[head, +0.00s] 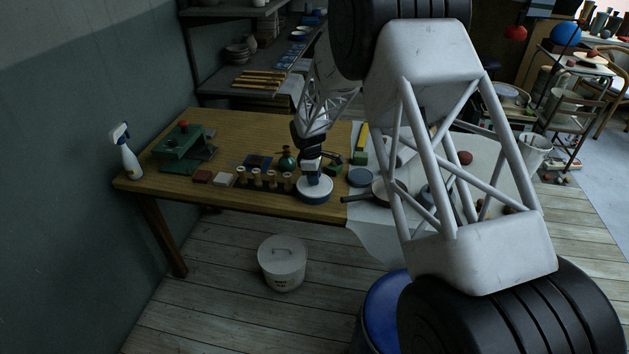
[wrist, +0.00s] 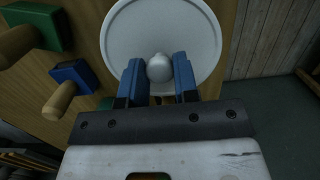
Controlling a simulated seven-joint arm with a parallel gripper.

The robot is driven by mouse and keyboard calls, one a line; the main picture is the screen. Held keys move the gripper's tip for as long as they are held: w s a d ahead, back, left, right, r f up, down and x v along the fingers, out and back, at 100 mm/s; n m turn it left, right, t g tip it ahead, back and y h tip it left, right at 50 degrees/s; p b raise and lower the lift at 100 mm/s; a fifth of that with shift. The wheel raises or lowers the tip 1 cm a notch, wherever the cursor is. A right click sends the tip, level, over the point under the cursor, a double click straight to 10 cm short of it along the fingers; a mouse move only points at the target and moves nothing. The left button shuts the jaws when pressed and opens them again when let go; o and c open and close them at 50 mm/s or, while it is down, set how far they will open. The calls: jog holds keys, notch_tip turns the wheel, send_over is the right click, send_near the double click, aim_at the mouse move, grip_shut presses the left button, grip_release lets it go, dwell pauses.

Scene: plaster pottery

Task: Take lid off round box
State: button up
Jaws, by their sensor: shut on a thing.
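The round box (head: 315,197) stands near the front edge of the wooden table in the head view, with a pale, flat, round lid at its top. In the wrist view the white lid (wrist: 205,40) fills the top middle, with a rounded knob (wrist: 159,67) at its centre. My gripper (wrist: 158,75) has its two blue fingers on either side of the knob and is shut on it. In the head view my gripper (head: 313,178) points down onto the lid. I cannot tell whether the lid is seated or slightly raised.
Several wooden-handled stamps (head: 256,179) stand close left of the box, with a green bottle (head: 287,160) behind them. A blue-grey disc (head: 360,177) and a pan (head: 381,189) lie to the right. A lidded bucket (head: 281,268) stands on the floor in front.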

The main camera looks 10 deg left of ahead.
jog(key=shift+r, duration=0.15)
jog(key=shift+r, duration=0.8)
jog(key=shift+s+r, duration=0.1)
jog(key=shift+r, duration=0.8)
jog(key=s+d, duration=0.3)
jog(key=s, duration=0.4)
jog(key=s+d+r, duration=0.1)
jog(key=s+d, duration=0.2)
jog(key=s, duration=0.4)
jog(key=shift+s+d+r, duration=0.15)
jog(key=shift+s+d, duration=0.05)
jog(key=shift+s, duration=0.05)
jog(key=shift+w+a, duration=0.1)
